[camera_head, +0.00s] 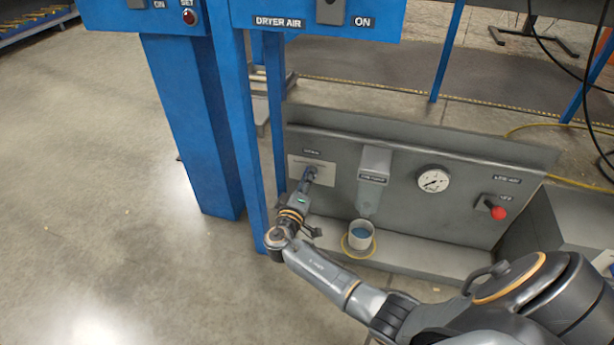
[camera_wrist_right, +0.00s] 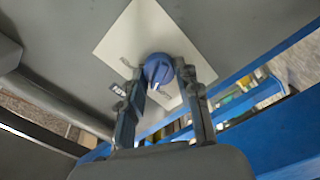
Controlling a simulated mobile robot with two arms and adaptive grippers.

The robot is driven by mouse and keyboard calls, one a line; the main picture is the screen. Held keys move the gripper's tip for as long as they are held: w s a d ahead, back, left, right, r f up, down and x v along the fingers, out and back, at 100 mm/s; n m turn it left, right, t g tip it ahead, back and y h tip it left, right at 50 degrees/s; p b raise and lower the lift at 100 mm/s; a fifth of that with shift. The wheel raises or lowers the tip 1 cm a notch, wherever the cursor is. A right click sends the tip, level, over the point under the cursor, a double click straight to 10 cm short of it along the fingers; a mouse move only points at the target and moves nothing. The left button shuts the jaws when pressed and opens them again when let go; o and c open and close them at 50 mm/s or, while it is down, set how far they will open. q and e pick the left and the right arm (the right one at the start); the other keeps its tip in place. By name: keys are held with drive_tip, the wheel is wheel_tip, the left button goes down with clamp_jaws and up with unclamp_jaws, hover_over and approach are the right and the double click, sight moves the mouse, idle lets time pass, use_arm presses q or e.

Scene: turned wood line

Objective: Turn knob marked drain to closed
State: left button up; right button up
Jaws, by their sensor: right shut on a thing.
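A round blue knob (camera_wrist_right: 158,70) on a pale square plate shows in the right wrist view, with a light mark across its face. The plate (camera_head: 325,170) also shows on the left of the grey panel in the head view, under a small dark label too small to read. My right gripper (camera_wrist_right: 160,82) is shut on the knob, a finger on each side of it. In the head view the right gripper (camera_head: 309,175) reaches the plate and hides the knob. My left gripper is not in view.
The grey panel (camera_head: 400,205) carries a round gauge (camera_head: 433,180), a grey spout box (camera_head: 374,165) and a red-tipped lever (camera_head: 498,212). Blue posts (camera_head: 195,110) stand left of the panel.

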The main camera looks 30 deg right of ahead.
drive_tip(key=shift+w+n+p, duration=0.15)
drive_tip(key=shift+n+p, duration=0.6)
drive_tip(key=shift+n, duration=1.35)
drive_tip(key=o, duration=1.2)
drive_tip(key=shift+c, duration=0.2)
drive_tip(key=shift+a, duration=0.1)
drive_tip(key=v, duration=0.7)
drive_tip(key=shift+s, duration=0.25)
drive_tip(key=shift+a, duration=0.1)
